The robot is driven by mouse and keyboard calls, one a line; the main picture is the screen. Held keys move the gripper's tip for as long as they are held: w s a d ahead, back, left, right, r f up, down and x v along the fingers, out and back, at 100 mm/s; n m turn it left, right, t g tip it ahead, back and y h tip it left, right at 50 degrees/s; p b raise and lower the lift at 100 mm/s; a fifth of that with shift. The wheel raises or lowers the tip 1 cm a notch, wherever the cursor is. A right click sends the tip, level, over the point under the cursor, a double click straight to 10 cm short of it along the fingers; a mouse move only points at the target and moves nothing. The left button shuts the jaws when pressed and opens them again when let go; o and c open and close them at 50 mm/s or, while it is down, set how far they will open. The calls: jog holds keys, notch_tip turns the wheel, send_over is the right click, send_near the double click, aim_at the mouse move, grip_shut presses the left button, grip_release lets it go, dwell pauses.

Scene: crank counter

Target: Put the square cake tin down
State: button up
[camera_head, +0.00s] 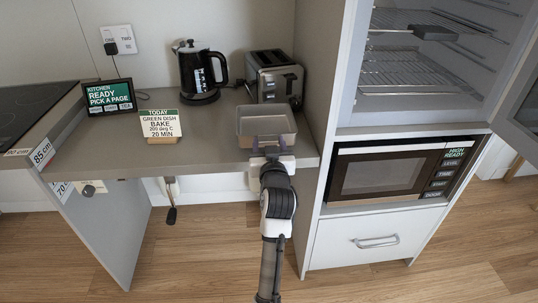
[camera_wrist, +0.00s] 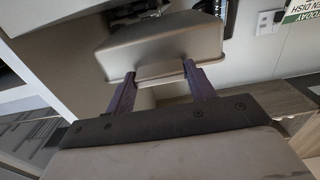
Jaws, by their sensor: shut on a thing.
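The square cake tin (camera_head: 266,122) is a grey-brown metal tin with an open top. In the head view it is at the right end of the counter, in front of the toaster. My gripper (camera_head: 272,153) is at the tin's near side, shut on its rim. In the wrist view the tin (camera_wrist: 165,45) is between and beyond the two purple fingers of my gripper (camera_wrist: 160,82). The tin looks at or just above the counter top (camera_head: 205,135); I cannot tell whether it touches. Its underside is hidden in the head view.
A toaster (camera_head: 275,76) and a black kettle (camera_head: 199,72) stand behind the tin. A recipe card (camera_head: 160,124) and a tablet (camera_head: 109,97) stand to the left.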

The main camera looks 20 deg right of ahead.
jog(key=shift+f, duration=1.9)
jog(key=shift+f, duration=0.2)
jog(key=o, duration=1.2)
jog(key=shift+o, duration=0.2)
